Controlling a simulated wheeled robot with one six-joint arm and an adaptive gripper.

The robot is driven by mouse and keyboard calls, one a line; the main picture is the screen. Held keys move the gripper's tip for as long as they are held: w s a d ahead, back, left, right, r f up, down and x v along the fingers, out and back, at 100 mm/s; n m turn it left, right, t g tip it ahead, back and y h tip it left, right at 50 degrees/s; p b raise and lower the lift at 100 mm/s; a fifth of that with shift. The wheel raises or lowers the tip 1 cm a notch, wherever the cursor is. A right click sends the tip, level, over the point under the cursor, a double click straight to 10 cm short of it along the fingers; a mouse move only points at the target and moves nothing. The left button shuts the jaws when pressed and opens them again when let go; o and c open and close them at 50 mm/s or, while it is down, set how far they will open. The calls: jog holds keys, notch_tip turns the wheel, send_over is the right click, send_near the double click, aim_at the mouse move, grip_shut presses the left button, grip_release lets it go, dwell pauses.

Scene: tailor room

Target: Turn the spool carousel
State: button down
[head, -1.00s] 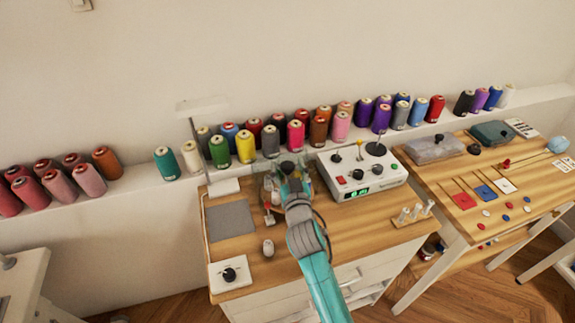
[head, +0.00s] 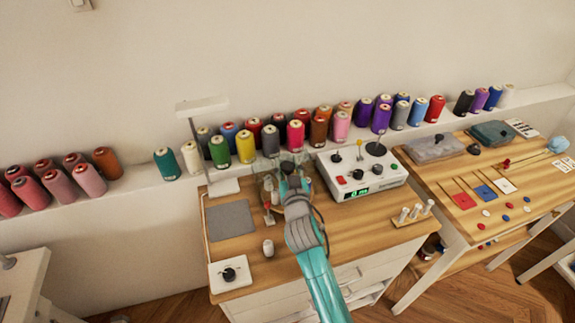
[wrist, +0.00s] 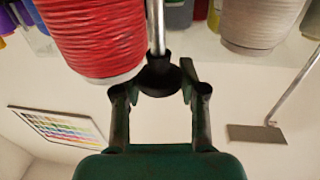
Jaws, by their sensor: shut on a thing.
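The spool carousel (head: 266,184) stands at the back of the wooden desk, left of the control box. My arm and gripper hide much of it in the head view. In the wrist view my gripper (wrist: 158,90) is shut on a dark round knob (wrist: 158,72) on a thin metal rod (wrist: 155,25). A red spool (wrist: 92,38) is close on the left of the rod, and a beige-grey spool (wrist: 258,22) is on the right. The gripper also shows in the head view (head: 290,172), at the carousel's top.
A control box (head: 362,180) with levers and knobs stands close to the right of my gripper. A lamp (head: 202,106) stands at the left, with a grey mat (head: 231,220) before it. Many thread cones line the ledge behind.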

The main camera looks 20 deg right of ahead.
jog(key=shift+f+m+h, duration=0.1)
jog(key=shift+m+h, duration=0.6)
jog(key=shift+h, duration=0.3)
jog(key=c, duration=0.6)
grip_release()
jog(key=shift+c, duration=0.2)
jog(key=shift+s, duration=0.1)
jog(key=v, duration=1.1)
jog(key=shift+s+a+r, duration=0.2)
jog(key=shift+s+r, duration=0.05)
jog(key=shift+s, duration=0.15)
